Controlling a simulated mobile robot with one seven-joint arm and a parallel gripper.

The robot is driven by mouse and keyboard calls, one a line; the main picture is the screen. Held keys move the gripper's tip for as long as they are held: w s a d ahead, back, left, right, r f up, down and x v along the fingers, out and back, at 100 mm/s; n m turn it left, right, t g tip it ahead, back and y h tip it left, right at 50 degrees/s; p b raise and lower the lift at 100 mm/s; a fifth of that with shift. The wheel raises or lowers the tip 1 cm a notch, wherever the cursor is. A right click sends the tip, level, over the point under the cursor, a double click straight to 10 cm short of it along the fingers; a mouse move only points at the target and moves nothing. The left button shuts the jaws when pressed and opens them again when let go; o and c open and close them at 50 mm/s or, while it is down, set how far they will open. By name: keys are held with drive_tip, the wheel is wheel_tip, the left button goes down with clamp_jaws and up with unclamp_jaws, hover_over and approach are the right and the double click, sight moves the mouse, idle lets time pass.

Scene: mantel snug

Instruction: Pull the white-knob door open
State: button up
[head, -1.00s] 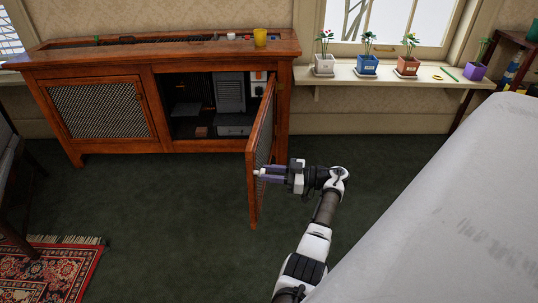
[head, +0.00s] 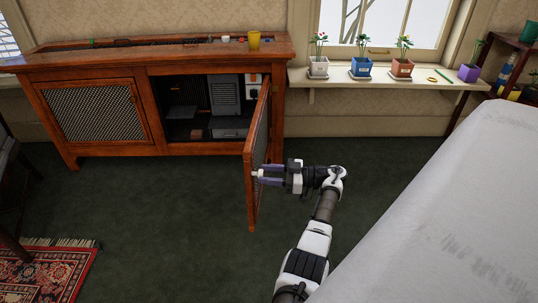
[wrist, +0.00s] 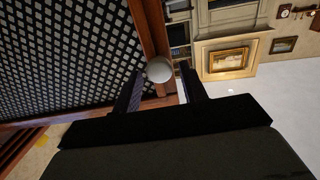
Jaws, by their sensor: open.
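The white-knob door (head: 257,155) is the right door of a wooden cabinet (head: 150,61). It stands wide open, swung out toward me on its right-hand side. Its white knob (wrist: 159,69) shows between my fingertips in the wrist view, with the door's lattice panel (wrist: 70,50) to the left. My gripper (head: 262,175) is at the door's free edge in the head view. The jaws are open around the knob, with gaps on both sides in the wrist view. The cabinet's left door (head: 96,110) is closed.
Inside the cabinet are a grey box (head: 226,93) and other dark items. A yellow cup (head: 254,40) stands on top. Potted plants line the window sill (head: 430,78). A large pale surface (head: 460,190) fills the right. Green floor (head: 150,200) is clear before the cabinet.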

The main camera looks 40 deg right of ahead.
drive_tip(key=shift+o, duration=0.5)
drive_tip(key=b+v, duration=1.3)
drive_tip(key=b, duration=0.1)
drive_tip(key=shift+s+d, duration=0.2)
drive_tip(key=shift+d, duration=0.05)
drive_tip(key=shift+s, duration=0.1)
